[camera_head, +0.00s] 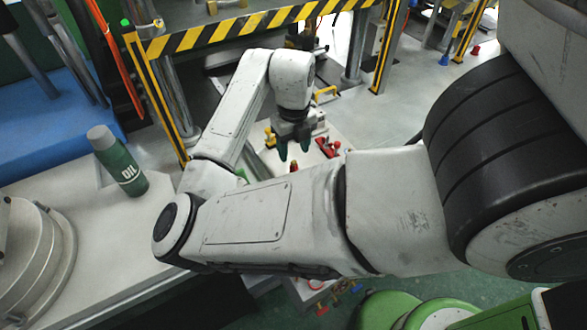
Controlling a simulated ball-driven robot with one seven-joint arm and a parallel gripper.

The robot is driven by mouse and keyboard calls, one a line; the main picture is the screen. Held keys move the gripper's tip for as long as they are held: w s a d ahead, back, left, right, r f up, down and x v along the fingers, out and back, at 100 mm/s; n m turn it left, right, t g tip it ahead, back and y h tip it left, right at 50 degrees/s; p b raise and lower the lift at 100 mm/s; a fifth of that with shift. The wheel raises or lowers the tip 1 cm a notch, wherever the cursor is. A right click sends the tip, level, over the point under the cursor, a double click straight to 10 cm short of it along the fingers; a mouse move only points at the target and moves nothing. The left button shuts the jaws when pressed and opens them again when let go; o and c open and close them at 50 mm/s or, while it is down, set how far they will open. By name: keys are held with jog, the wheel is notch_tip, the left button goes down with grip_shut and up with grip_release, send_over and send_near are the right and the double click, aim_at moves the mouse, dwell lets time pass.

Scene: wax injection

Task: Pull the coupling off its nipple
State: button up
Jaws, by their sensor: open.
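My gripper (294,151) points down near the middle of the view, its two dark green fingertips apart with nothing seen between them. It is over a light panel or block (340,135) that carries small coloured fittings. A small red fitting (293,166) shows just below the fingertips in the picture. A larger red fitting (327,148) is to the right of the fingers, and a yellow fitting (270,138) is to the left. The coupling and its nipple are too small to tell apart from these fittings. My forearm hides the area below.
A press frame with a yellow-and-black striped bar (240,28) and posts stands behind my arm. A green oil bottle (122,168) stands on the grey bench at left. A yellow handle (326,93) is behind the gripper. More small coloured fittings (322,309) show below my arm.

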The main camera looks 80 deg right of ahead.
aim_at(294, 162)
notch_tip(294, 162, down, 9)
jog(key=b, duration=0.6)
jog(key=shift+b, duration=0.35)
jog(key=shift+r, duration=0.1)
jog(key=shift+c, duration=0.5)
grip_shut()
dwell(0.6)
jog(key=shift+r, duration=0.2)
jog(key=shift+r+p, duration=2.2)
jog(key=shift+r, duration=0.65)
